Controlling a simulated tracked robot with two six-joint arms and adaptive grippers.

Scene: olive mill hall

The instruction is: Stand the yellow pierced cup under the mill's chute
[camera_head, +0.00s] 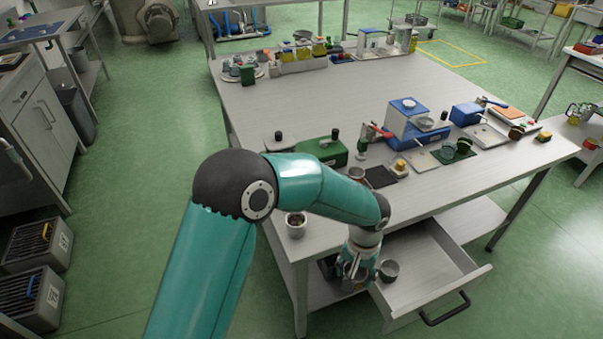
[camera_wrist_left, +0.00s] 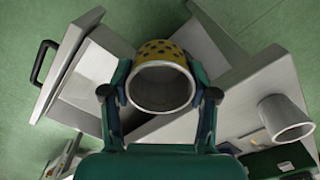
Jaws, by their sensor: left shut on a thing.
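The yellow pierced cup (camera_wrist_left: 163,50) is between the fingers of my left gripper (camera_wrist_left: 160,95) in the left wrist view. Its wall has dark holes, and its pale grey round mouth faces the camera. In the head view my left gripper (camera_head: 360,272) points down at the table's front edge, beside an open drawer. A grey round cup shape (camera_head: 388,270) shows right beside the fingers there; I cannot tell whether it is the held cup. A blue and white machine (camera_head: 408,120), which may be the mill, stands on the table; its chute is not clear. My right gripper is out of view.
The open drawer (camera_head: 430,285) sticks out at the front. A grey cup (camera_head: 296,228) stands at the table's near left corner. A green box (camera_head: 322,150), a blue box (camera_head: 466,113) and dark mats lie around the machine. The table's middle (camera_head: 300,100) is clear.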

